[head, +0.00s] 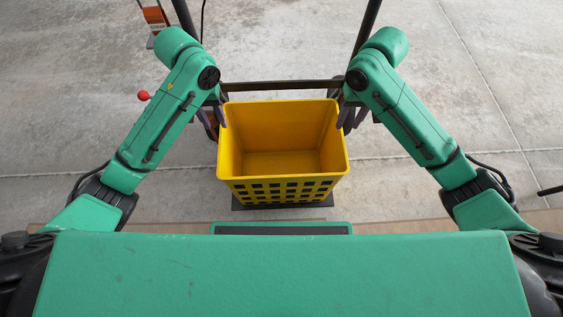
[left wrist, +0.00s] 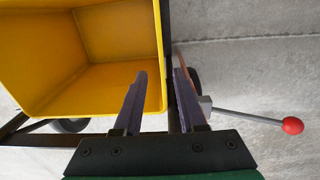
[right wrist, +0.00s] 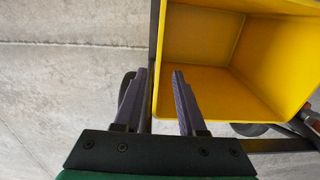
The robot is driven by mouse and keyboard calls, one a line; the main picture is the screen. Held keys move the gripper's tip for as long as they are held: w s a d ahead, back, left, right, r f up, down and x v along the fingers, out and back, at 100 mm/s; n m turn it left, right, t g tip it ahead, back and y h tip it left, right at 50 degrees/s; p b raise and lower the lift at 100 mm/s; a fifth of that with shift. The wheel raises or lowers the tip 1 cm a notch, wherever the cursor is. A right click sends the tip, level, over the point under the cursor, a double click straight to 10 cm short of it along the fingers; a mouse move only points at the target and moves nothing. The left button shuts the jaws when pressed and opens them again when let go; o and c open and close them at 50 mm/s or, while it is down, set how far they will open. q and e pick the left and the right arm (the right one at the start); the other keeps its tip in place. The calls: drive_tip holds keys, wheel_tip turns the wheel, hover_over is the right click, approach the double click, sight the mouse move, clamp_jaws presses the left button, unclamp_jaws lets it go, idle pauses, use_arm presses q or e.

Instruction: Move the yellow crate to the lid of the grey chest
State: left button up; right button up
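The yellow crate (head: 285,164) is upright, open at the top and empty, with a grid of holes in its near side. It also shows in the left wrist view (left wrist: 112,30) and right wrist view (right wrist: 200,40). My left gripper (head: 217,116) is open at the crate's left wall, one finger over the inside and one outside. My right gripper (head: 347,117) is open at the right wall in the same way. Gaps show between the fingers and the walls in both wrist views. The grey chest is not seen in any view.
The crate stands on a dark wheeled frame with a crossbar (head: 283,86) behind it. A lever with a red knob (head: 144,95) sticks out at left. An orange object (head: 155,17) stands at the far left. Bare concrete floor (head: 480,80) lies around.

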use_arm(q)
hover_over(231, 155)
drive_tip(key=f, duration=1.3)
drive_tip(key=shift+w+a, duration=0.2)
drive_tip(key=shift+w, duration=0.05)
use_arm(e)
hover_over(332, 155)
drive_tip(key=f, duration=1.3)
drive_tip(key=shift+w+d, duration=0.2)
use_arm(q)
clamp_jaws()
use_arm(e)
clamp_jaws()
use_arm(q)
drive_tip(key=shift+r, duration=0.1)
use_arm(e)
drive_tip(key=shift+r, duration=0.15)
